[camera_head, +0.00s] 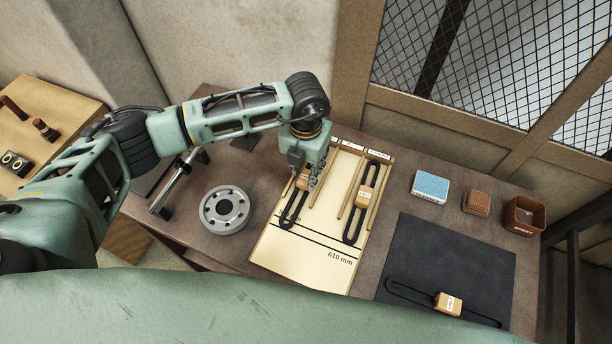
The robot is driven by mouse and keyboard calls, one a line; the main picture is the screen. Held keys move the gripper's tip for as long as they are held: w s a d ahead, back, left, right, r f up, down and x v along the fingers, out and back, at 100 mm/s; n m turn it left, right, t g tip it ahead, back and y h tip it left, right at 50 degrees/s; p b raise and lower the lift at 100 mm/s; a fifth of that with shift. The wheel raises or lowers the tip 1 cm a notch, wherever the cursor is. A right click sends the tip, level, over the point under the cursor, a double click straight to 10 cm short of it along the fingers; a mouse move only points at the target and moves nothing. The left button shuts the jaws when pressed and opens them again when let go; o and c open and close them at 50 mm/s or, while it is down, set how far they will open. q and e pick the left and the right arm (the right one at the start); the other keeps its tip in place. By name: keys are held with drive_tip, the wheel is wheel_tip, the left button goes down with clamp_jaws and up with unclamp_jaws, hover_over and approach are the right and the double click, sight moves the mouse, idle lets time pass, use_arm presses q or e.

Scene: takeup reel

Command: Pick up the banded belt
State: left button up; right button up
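Three black belts with tan bands are in view. The left belt (287,221) lies on the pale board (318,270), its upper part hidden under my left gripper (306,184). My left gripper points down at this belt's tan band; whether its fingers touch or grip the band is too small to tell. A second belt (351,233) lies on the board to the right, with its tan band (364,196) near the middle. A third belt (405,291) lies on the dark mat (450,250) with a tan band (447,303). My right gripper is not in view.
A grey round flange (225,210) and a metal rod on stands (174,188) are left of the board. Thin wooden strips (347,192) divide the board. A blue box (430,187), a brown block (476,202) and a brown bin (524,215) stand at the back right.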

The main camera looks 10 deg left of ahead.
use_arm(q)
drive_tip(key=shift+f, duration=1.3)
clamp_jaws()
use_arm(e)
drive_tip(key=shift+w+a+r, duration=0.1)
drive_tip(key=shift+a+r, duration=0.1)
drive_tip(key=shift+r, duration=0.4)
use_arm(q)
drive_tip(key=shift+r, duration=0.2)
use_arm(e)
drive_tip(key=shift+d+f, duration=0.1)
